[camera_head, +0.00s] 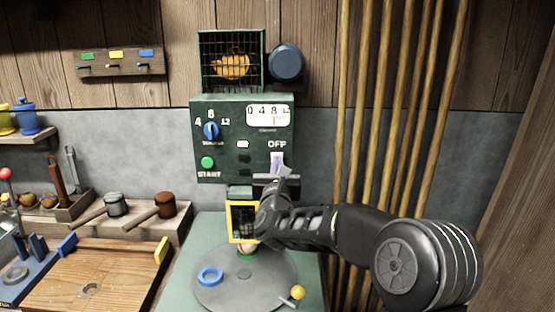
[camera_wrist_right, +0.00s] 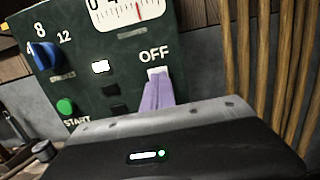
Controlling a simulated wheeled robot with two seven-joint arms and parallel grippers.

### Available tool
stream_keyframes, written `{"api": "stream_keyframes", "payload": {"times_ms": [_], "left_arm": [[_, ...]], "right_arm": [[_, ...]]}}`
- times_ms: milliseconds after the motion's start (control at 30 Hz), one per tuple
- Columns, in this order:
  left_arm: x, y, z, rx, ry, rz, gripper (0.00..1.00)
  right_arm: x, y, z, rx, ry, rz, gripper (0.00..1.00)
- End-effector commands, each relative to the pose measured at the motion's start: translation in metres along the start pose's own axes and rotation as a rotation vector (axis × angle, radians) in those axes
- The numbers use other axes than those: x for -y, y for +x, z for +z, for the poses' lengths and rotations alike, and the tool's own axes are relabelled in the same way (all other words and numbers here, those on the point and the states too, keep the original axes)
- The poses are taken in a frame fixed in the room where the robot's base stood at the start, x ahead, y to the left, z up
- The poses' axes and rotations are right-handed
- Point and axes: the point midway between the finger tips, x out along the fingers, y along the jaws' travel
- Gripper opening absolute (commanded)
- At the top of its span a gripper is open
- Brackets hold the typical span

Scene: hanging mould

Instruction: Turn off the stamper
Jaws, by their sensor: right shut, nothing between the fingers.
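The stamper's dark green control box (camera_head: 215,125) hangs on the wall in the middle of the head view. It carries a blue dial (camera_head: 211,131), a green START button (camera_head: 208,162), a gauge (camera_head: 268,116) and a pale purple OFF switch (camera_head: 277,160). My right gripper (camera_head: 283,172) is shut and empty, right at the lower end of the OFF switch. In the right wrist view the purple OFF switch (camera_wrist_right: 157,92) stands just beyond the gripper body, which hides its lower end. I cannot tell whether they touch. My left gripper is not in view.
Below the box are a yellow-framed part (camera_head: 232,222) and a round grey plate (camera_head: 220,290) with a blue ring (camera_head: 210,275) and a yellow ball-ended lever (camera_head: 298,292). Wooden poles (camera_head: 389,120) stand to the right. Mallets (camera_head: 153,207) and a wooden board (camera_head: 95,275) lie left.

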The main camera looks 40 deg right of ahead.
Motion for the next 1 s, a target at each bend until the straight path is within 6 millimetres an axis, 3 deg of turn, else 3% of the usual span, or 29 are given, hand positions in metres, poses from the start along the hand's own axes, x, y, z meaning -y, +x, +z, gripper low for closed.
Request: {"api": "stream_keyframes", "payload": {"times_ms": [567,1000], "left_arm": [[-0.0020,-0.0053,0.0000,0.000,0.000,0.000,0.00],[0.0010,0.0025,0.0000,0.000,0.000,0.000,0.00]], "right_arm": [[0.0012,0.0105,0.0038,-0.041,0.001,-0.004,0.00],[0.0006,0.0098,-0.0004,-0.043,-0.001,-0.003,0.00]]}}
